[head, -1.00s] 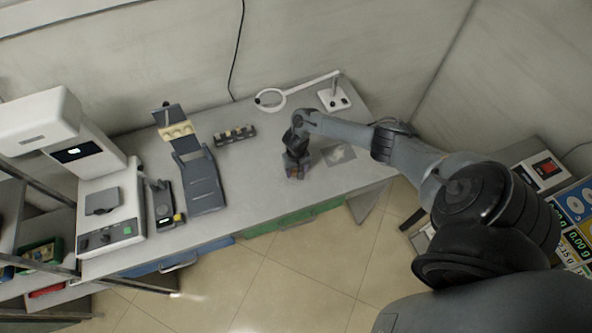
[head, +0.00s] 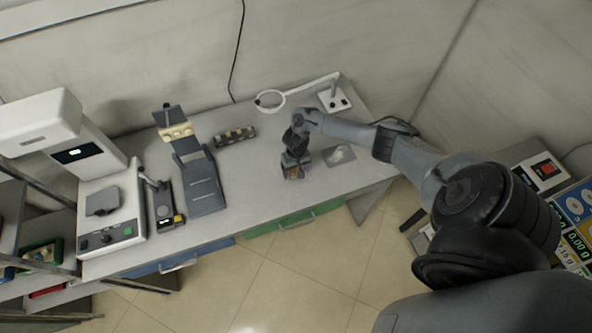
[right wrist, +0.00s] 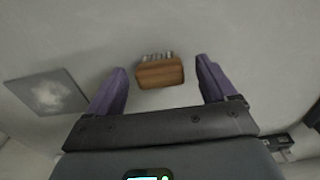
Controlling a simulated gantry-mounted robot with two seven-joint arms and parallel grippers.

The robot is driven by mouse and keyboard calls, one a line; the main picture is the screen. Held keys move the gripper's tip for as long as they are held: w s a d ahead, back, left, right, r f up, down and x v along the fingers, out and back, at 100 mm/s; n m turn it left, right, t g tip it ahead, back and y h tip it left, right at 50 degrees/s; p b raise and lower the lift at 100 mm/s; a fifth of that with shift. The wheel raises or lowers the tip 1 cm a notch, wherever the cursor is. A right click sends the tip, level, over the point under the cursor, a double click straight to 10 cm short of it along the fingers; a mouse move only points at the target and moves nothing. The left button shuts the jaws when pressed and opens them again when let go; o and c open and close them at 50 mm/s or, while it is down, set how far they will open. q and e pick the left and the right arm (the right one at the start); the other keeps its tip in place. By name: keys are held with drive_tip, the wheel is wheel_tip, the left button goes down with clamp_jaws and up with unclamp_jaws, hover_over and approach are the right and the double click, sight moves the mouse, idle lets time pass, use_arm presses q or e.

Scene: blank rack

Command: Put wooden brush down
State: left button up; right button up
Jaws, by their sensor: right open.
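The wooden brush (right wrist: 160,74) lies on the grey table between the two purple fingers of my right gripper (right wrist: 160,88). It is a small brown block with pale bristles along its far edge. There is a gap between the brush and each finger. In the head view my right gripper (head: 294,172) is low over the middle-right of the table (head: 262,205), pointing down. It hides most of the brush there. My left gripper is not in view.
A grey square mat with a pale patch (head: 339,155) lies right of my gripper. A ring magnifier lamp (head: 270,98), a dark slotted rack (head: 234,136) and a grey stand (head: 203,185) are behind and left. A microscope-like white machine (head: 110,215) stands far left.

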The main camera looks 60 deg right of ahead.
sight(296, 170)
wheel_tip(296, 170, up, 10)
drive_tip(key=p, duration=0.2)
drive_tip(key=a+f+n+t, duration=0.1)
drive_tip(key=a+n+t, duration=0.5)
drive_tip(key=a, duration=1.6)
drive_tip(key=s+a+r+n+g, duration=0.2)
drive_tip(key=s+a+r+n, duration=0.2)
drive_tip(key=s+r, duration=0.9)
drive_tip(key=shift+s+a, duration=0.4)
drive_tip(key=shift+s, duration=0.2)
